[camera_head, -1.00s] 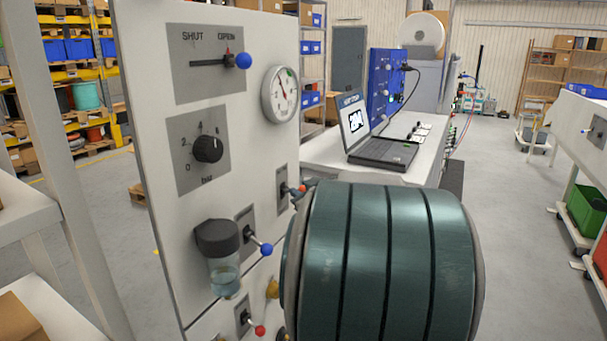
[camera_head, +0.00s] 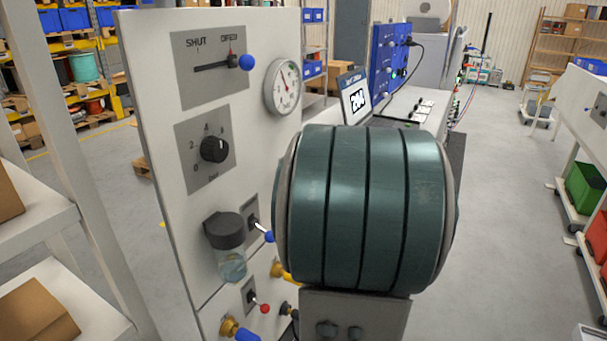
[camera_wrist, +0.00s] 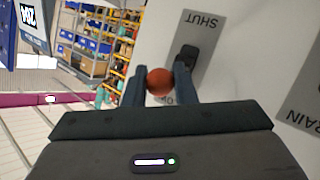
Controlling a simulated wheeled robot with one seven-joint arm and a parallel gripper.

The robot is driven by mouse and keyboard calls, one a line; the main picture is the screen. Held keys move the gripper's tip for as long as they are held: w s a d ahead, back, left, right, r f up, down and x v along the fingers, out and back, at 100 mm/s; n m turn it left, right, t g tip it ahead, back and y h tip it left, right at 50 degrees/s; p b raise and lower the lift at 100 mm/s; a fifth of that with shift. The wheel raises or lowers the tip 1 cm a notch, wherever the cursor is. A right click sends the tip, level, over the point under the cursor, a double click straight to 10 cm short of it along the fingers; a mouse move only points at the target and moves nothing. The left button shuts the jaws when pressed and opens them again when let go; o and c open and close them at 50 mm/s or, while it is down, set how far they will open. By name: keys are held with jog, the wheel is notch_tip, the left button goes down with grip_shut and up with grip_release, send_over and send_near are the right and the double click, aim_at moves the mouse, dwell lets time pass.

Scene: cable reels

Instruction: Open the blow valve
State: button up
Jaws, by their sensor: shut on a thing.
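In the wrist view my gripper (camera_wrist: 160,84) is shut on an orange-red ball knob (camera_wrist: 159,81). In the head view my green arm link hides my gripper and this lever. The white panel (camera_head: 165,100) stands to its left.
The panel also bears a blue-knobbed slider (camera_head: 246,62), a gauge (camera_head: 283,87), a black dial (camera_head: 213,149), a water bowl (camera_head: 229,250) and a red-knobbed lever (camera_head: 264,308). A laptop (camera_head: 355,95) is behind my arm. Open floor (camera_head: 510,200) lies right.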

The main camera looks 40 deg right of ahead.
jog(key=o, duration=1)
jog(key=shift+c, duration=0.2)
jog(key=p+v, duration=0.2)
jog(key=v, duration=1.1)
jog(key=shift+s, duration=0.4)
jog(key=shift+a, duration=0.15)
